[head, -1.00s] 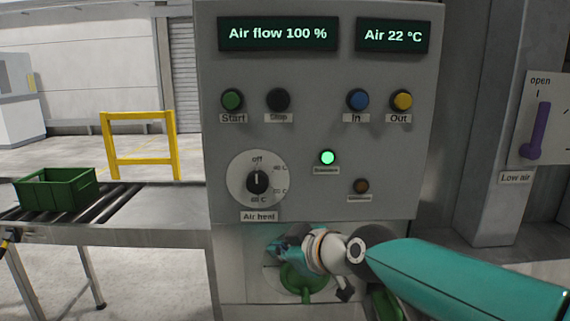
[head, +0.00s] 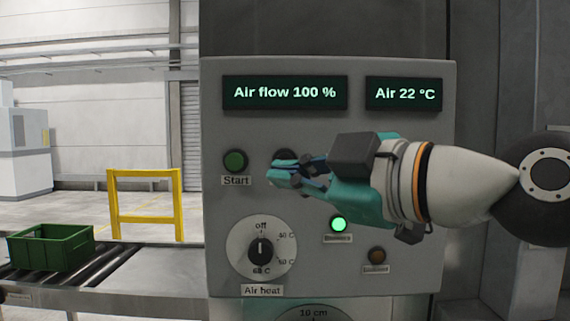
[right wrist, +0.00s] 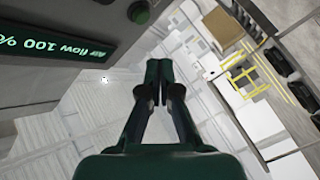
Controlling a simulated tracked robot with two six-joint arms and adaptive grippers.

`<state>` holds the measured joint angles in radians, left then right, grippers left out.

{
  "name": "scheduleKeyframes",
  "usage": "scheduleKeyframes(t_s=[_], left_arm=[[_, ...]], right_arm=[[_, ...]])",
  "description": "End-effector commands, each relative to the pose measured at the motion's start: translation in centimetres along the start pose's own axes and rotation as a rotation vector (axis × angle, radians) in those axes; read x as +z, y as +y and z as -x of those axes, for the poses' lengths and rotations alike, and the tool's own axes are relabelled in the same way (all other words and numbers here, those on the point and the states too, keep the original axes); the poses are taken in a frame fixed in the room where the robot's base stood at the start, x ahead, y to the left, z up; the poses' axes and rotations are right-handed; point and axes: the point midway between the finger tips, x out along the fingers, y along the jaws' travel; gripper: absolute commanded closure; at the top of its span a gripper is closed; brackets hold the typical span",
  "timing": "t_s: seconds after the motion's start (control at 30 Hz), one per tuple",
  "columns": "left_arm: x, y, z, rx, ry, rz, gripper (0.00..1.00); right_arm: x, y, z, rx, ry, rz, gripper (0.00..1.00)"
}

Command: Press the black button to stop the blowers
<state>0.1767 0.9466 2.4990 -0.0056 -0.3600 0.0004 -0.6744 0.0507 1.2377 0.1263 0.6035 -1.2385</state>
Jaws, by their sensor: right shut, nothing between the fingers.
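The black Stop button (head: 284,157) is on the grey control panel (head: 217,215), right of the green Start button (head: 235,162). Only its upper part shows in the head view; my right gripper covers the rest and its label. My right gripper (head: 270,175) is shut and empty, its fingertips pointing left just in front of and below the black button. I cannot tell whether it touches the panel. In the right wrist view the shut fingers (right wrist: 158,72) point past the panel, with one green button (right wrist: 139,12) at the top. My left gripper is not in view.
The displays read Air flow 100 % (head: 285,92) and Air 22 °C (head: 404,93). A green lamp (head: 338,224) is lit. The Air heat dial (head: 261,249) sits lower left. My right arm hides the blue and yellow buttons. A green crate (head: 51,247) stands on rollers at left.

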Motion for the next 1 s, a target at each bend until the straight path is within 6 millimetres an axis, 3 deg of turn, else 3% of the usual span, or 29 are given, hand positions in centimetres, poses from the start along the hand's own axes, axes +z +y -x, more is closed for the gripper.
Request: scheduleKeyframes(t_s=[0.27,0.7,1.0], left_arm=[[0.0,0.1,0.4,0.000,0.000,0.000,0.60],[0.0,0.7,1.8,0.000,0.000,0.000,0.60],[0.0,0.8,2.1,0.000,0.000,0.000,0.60]], right_arm=[[0.9,0.9,-1.2,0.000,-0.005,-0.004,1.00],[3.7,3.8,-5.0,0.001,-0.004,-0.003,1.00],[4.6,4.5,-6.0,0.002,-0.003,-0.002,1.00]])
